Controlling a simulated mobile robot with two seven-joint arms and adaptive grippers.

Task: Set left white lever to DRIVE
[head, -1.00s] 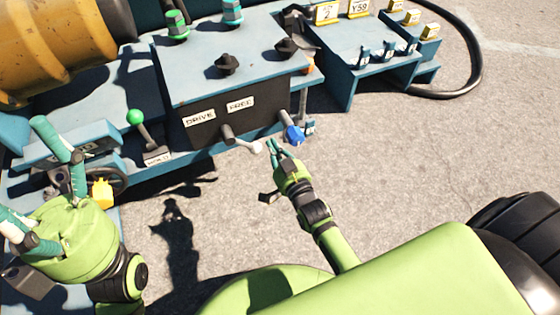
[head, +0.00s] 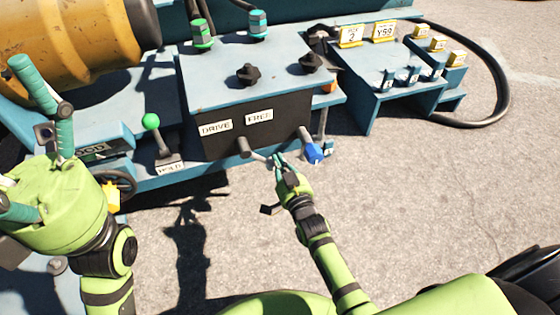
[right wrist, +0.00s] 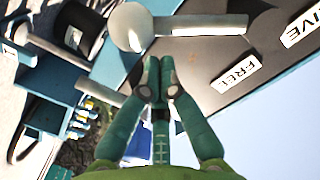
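The left white lever (head: 258,156) comes off a dark hub on the front of the black panel, below the DRIVE label (head: 215,128) and the FREE label (head: 259,116). It points right and slightly down. My left gripper (head: 25,135) is open at the left edge.
A second lever with a blue end (head: 312,152) is close to the right of my right gripper. A green-knobbed lever (head: 151,121) stands at left above a HOLD label. A yellow drum (head: 90,45) is at upper left. Open pavement (head: 420,185) lies to the right.

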